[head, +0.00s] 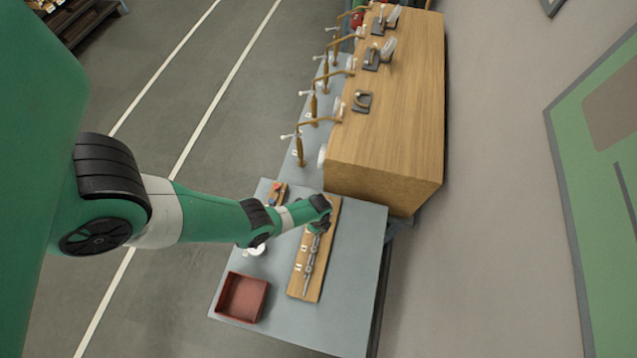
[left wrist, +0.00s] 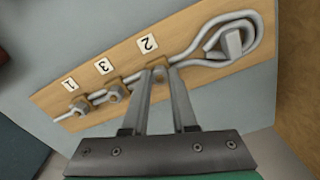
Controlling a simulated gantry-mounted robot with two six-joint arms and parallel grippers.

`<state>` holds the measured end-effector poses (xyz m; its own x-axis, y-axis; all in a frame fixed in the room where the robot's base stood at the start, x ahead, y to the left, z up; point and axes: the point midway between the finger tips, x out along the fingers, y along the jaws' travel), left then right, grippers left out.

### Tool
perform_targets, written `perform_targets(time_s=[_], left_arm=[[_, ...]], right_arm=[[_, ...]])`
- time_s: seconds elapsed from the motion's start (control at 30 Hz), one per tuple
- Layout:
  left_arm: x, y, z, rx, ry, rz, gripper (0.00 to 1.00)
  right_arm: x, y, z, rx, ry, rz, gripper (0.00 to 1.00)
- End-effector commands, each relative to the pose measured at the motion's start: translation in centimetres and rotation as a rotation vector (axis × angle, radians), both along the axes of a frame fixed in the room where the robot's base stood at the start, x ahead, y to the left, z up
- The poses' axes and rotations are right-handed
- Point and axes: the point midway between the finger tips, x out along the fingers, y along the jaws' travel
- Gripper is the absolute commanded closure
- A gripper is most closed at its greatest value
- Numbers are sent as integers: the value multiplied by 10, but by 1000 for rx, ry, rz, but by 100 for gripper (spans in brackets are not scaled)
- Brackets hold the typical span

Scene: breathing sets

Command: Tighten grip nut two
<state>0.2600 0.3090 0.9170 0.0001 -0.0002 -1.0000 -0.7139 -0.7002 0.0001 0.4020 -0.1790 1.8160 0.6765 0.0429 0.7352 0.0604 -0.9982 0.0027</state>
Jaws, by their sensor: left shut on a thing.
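A wooden board (head: 299,287) lies on the grey table, with a bent metal rod along it. In the left wrist view the board (left wrist: 205,22) has labels 1, 3 and 2. The rod ends in a large loop (left wrist: 262,40) around a grey block (left wrist: 232,44). The nut by label 1 (left wrist: 79,106) and the nut by label 3 (left wrist: 116,92) are clear of my fingers. My left gripper (left wrist: 163,74), also in the head view (head: 320,226), is shut on grip nut two (left wrist: 160,78), beside label 2; its fingers partly hide that nut. My right gripper is not in view.
A red open tray (head: 243,297) stands left of the board. A small white item (head: 256,250) lies near my left arm. A large wooden block (head: 390,130) with several fittings rises behind. The table is bare to the right of the board.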

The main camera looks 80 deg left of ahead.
Motion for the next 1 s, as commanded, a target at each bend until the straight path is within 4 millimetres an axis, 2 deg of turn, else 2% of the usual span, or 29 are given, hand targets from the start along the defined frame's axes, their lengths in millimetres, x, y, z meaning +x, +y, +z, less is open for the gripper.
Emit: perform_targets(time_s=[0.5, 1.0], left_arm=[[0, 0, 0, 1, 1, -414, 100], [0, 0, 0, 1, 1, -537, 100]], right_arm=[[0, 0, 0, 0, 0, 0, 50], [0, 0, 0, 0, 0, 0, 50]])
